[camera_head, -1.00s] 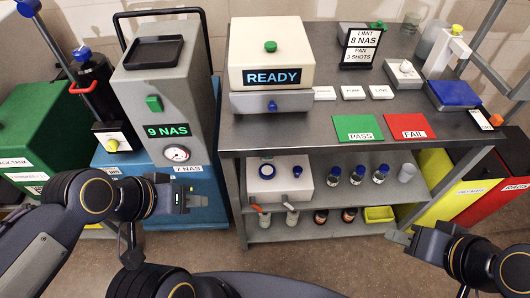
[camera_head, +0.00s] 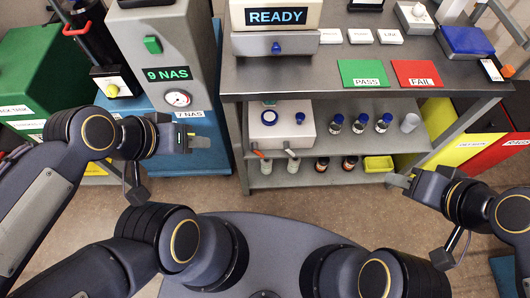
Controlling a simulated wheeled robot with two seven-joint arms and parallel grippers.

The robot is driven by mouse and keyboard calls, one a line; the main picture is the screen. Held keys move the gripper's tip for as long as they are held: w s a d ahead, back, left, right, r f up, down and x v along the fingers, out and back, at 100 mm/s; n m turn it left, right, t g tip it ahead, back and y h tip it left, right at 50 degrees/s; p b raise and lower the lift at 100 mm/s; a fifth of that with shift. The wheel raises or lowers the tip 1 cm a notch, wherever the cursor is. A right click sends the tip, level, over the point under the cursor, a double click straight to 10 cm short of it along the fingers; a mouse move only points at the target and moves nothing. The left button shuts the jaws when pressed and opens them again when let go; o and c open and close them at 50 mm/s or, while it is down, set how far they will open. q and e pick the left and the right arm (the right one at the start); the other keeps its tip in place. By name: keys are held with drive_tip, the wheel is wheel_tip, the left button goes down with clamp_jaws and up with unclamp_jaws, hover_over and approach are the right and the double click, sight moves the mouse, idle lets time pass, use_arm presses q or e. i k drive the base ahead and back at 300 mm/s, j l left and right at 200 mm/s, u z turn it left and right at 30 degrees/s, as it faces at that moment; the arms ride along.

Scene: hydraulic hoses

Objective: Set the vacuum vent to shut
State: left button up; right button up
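No part carries a readable vacuum vent label, so I cannot tell for sure which one it is. Candidates are a yellow knob (camera_head: 113,90) at the foot of the black cylinder (camera_head: 88,38) on the left, and a blue knob (camera_head: 277,47) on the front of the READY unit (camera_head: 277,17). My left gripper (camera_head: 200,142) hangs in front of the blue cabinet under the 9 NAS unit, apart from both knobs. My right gripper (camera_head: 393,181) is low, in front of the shelf's right end. Both look empty; their finger gaps are too small to judge.
The grey 9 NAS unit (camera_head: 195,50) has a green switch (camera_head: 152,44) and a gauge (camera_head: 178,98). The steel bench (camera_head: 300,82) bears PASS (camera_head: 363,74) and FAIL (camera_head: 416,74) mats. Its lower shelf holds a white box (camera_head: 282,131) and bottles. Yellow and red bins stand right.

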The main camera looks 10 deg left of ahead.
sight(286, 144)
drive_tip(key=j+z, duration=0.15)
drive_tip(key=z, duration=0.2)
drive_tip(key=j+z, duration=0.1)
drive_tip(key=z, duration=0.25)
drive_tip(key=i+j, duration=0.1)
drive_tip(key=j, duration=0.5)
drive_tip(key=i, duration=0.05)
